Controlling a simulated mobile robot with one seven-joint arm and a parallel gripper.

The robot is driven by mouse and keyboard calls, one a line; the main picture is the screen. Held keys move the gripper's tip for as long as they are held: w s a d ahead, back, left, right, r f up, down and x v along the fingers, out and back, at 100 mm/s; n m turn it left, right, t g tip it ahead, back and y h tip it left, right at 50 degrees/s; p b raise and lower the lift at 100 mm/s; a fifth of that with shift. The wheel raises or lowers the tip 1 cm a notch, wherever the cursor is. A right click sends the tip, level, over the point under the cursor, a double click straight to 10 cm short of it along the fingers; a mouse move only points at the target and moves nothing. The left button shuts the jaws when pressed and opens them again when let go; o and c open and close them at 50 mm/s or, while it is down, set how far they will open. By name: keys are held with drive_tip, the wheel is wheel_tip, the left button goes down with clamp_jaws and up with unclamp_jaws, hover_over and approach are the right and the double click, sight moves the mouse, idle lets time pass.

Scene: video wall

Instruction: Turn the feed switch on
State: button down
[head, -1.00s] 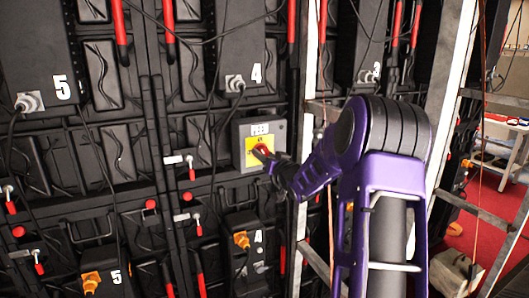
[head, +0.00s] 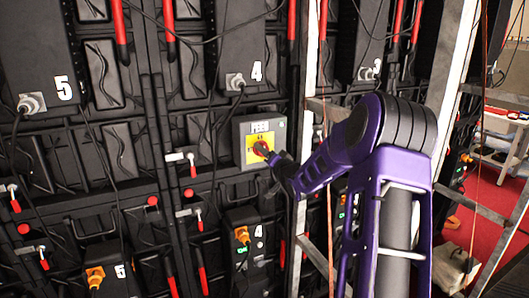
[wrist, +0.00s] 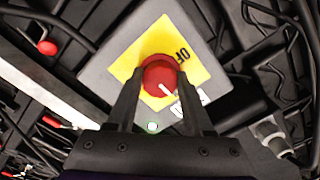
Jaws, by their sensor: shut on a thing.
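The feed switch is a grey box (head: 279,130) on the wall of black panels, left of the ladder-like frame in the head view. It has a yellow plate (head: 248,154) and a red rotary knob (head: 261,148). In the wrist view the knob (wrist: 158,72) sits between the two fingers of my gripper (wrist: 158,90), which is shut on it. A white line on the knob points toward the lower right there. "OF" lettering shows on the yellow plate (wrist: 192,66); other white lettering is partly hidden by the right finger.
Black numbered boxes with cables surround the switch, such as box 4 (head: 243,45) above it. Red-handled levers (head: 190,165) stick out at its left. A metal ladder frame (head: 318,250) stands close on the right, beside my arm.

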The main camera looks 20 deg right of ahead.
drive_tip(key=shift+c, duration=1.4)
unclamp_jaws()
drive_tip(key=s, duration=1.7)
drive_tip(key=shift+s+d+b, duration=0.2)
drive_tip(key=shift+d+b, duration=0.1)
